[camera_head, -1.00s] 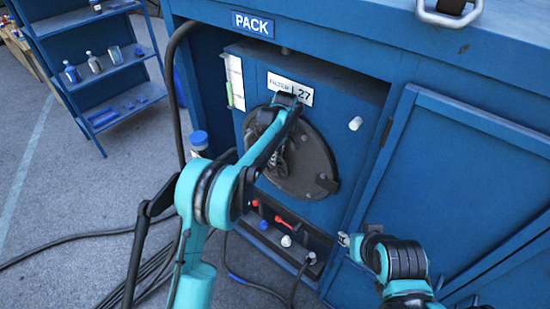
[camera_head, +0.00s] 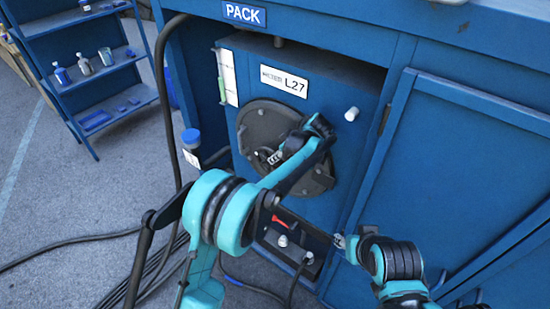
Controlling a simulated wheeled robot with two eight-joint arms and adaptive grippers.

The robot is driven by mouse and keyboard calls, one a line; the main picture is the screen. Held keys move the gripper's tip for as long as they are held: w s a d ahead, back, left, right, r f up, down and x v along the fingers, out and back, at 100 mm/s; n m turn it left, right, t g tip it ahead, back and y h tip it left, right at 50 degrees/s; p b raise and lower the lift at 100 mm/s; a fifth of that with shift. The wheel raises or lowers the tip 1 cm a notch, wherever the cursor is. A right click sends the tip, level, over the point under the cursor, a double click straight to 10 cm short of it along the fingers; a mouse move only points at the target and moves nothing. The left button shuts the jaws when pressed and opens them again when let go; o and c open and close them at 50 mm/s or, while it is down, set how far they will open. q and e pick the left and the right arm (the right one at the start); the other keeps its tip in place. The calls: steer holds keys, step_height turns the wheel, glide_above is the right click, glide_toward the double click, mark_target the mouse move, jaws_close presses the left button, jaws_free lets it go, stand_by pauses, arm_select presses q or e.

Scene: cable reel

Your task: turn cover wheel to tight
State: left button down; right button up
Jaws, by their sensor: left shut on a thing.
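The round dark grey cover (camera_head: 262,120) sits on the blue panel under a white label reading L27 (camera_head: 283,81). My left gripper (camera_head: 268,157) is at the middle of the cover, shut on what appears to be the cover wheel. The gripper and wrist hide most of the wheel, and its exact position cannot be told. My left forearm crosses the lower part of the cover. My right gripper (camera_head: 342,241) is low at the right, near the cabinet's front edge, away from the cover. It is too small to tell whether it is open.
A white knob (camera_head: 351,114) stands out right of the cover. A red handle (camera_head: 290,217) and white knobs lie below it. A black cable (camera_head: 165,90) runs down the left side. A closed blue door (camera_head: 460,170) is at right. A shelf (camera_head: 110,102) with bottles stands left.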

arm_select(q)
steer(key=c, duration=1.6)
jaws_free()
steer(key=v, duration=1.2)
